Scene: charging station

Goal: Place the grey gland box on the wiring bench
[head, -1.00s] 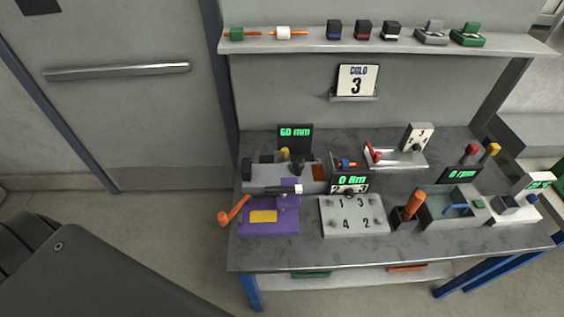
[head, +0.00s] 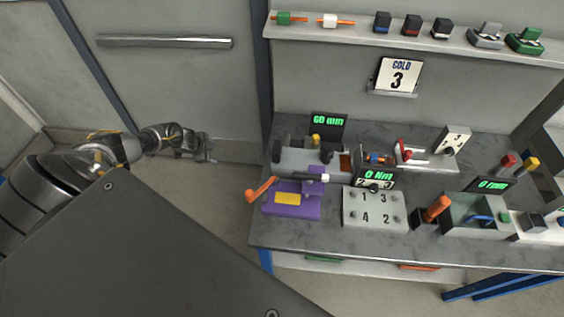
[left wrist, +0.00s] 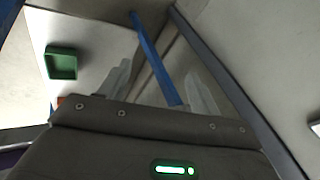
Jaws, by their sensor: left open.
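The grey gland box (head: 486,37) appears to be the grey box with a darker top on the wall shelf, towards its right end. The wiring bench (head: 300,238) stands below that shelf, with several fixtures on it. My left gripper (head: 209,149) is open and empty, left of the bench in front of the grey door, well away from the box. In the left wrist view its two pale fingers (left wrist: 160,88) stand wide apart with nothing between them. My right gripper is in neither view.
A green box (head: 525,41) and several small blocks share the shelf (head: 455,48). The bench holds a purple fixture (head: 291,207), a numbered plate (head: 375,212) and a grey tray (head: 477,215). Its front strip is clear. A green bin (left wrist: 61,63) shows in the left wrist view.

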